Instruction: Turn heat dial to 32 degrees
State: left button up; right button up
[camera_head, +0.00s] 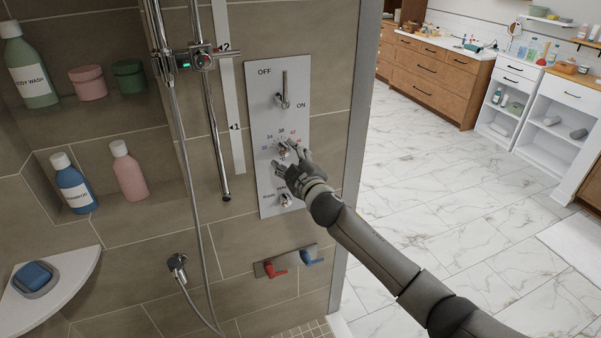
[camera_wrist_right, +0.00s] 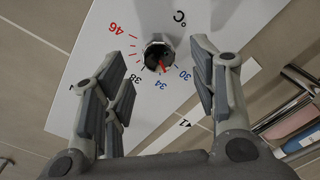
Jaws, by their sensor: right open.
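The heat dial (camera_wrist_right: 157,50) is a small metallic knob with a red pointer, on a white wall panel (camera_head: 265,95). In the right wrist view, numbers in red, black and blue from 46 down to 30 ring it. The pointer lies toward the 34 and 30 marks; its exact reading is hard to tell. My right gripper (camera_head: 284,160) is at the dial and partly covers it in the head view. In the wrist view its fingers (camera_wrist_right: 160,66) are open, one on each side of the dial, with visible gaps. My left gripper is not in view.
An ON/OFF lever (camera_head: 284,88) is above the dial, and another small knob (camera_head: 286,200) below. A shower rail (camera_head: 212,130) and hose stand left of the panel. Red (camera_head: 275,271) and blue (camera_head: 313,256) taps sit lower. The wall edge (camera_head: 357,120) is close on the right.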

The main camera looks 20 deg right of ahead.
jog(key=s, duration=0.9)
jog(key=shift+d+r, duration=0.2)
jog(key=shift+d, duration=0.1)
jog(key=shift+f, duration=0.1)
